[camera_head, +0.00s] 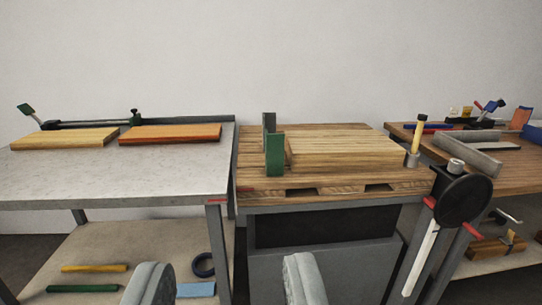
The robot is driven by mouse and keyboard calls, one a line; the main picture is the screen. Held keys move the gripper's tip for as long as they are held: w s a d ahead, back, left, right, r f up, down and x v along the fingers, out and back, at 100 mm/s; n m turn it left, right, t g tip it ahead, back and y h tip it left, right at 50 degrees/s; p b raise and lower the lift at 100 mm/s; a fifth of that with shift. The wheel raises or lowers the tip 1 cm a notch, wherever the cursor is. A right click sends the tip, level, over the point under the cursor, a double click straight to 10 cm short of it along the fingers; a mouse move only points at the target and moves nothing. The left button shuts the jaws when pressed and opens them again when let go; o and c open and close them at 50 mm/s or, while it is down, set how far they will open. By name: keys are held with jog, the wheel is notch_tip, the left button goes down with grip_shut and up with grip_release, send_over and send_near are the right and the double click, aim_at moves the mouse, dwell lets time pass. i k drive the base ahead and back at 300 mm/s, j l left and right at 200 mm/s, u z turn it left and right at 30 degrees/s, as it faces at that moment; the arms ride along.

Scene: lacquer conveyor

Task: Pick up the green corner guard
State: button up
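A green upright piece (275,155), which looks like the green corner guard, stands at the front left of the wooden-topped middle bench (350,172). A grey upright piece (269,125) and a small brown wooden edge show just behind it. My gripper (226,264) is at the bottom of the view with its two pale grey fingers wide apart. Nothing shows between the fingers except the background. The gripper is well short of the green piece and below it in the picture.
A grey table (170,180) at left holds a yellow board (65,139) and an orange board (169,133). A round black disc (462,203) is at the middle bench's right front. A wooden bench (490,180) with tools is at far right. Shelves lie below the side tables.

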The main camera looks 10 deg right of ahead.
aim_at(274, 143)
jog(key=i+l, duration=0.2)
jog(key=i, duration=0.3)
jog(key=i+l, duration=0.2)
jog(key=i, duration=0.35)
